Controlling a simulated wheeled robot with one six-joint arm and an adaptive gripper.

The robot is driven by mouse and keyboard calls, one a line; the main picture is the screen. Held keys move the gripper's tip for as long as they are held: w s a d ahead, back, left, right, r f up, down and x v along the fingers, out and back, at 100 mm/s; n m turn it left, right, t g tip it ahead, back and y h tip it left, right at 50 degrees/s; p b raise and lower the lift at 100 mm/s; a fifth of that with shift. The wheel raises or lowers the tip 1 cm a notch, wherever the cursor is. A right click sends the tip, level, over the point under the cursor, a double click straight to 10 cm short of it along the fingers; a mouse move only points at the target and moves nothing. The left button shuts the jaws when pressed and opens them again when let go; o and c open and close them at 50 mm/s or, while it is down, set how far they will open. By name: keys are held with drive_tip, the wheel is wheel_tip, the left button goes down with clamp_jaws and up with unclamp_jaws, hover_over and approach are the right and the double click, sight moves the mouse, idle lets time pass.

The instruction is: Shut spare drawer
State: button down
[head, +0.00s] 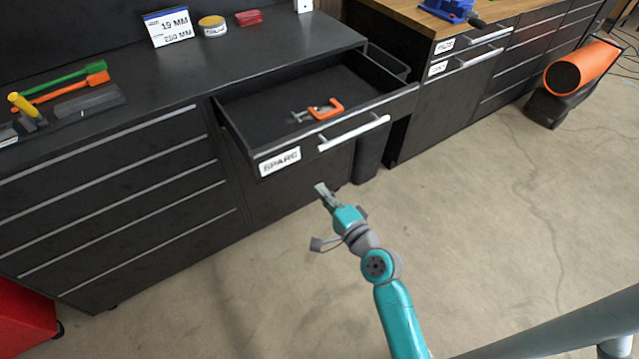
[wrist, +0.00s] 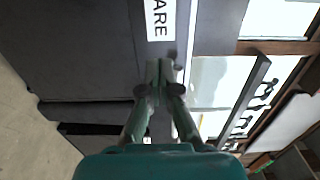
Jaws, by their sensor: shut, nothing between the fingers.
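The spare drawer (head: 297,156) is pulled out from the dark bench in the head view, with a white label reading SPARE (head: 280,162) and a silver bar handle (head: 353,132) on its front. An orange clamp (head: 326,109) lies inside it. My gripper (head: 321,188) is shut and empty, below and in front of the drawer front. In the wrist view my gripper (wrist: 160,66) points at the dark drawer front, just by the label (wrist: 160,18). I cannot tell whether the fingertips touch the front.
The benchtop (head: 150,87) holds a sign (head: 168,27), a yellow tin (head: 212,26) and tools. A dark bin (head: 369,158) stands under the bench, right of the drawer. An orange cylinder (head: 582,67) rests at the far right. The concrete floor (head: 480,220) in front is clear.

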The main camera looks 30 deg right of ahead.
sight(292, 156)
drive_tip(key=w, duration=1.2)
drive_tip(key=shift+w+a, duration=0.1)
drive_tip(key=shift+a, duration=0.2)
drive_tip(key=shift+w, duration=0.1)
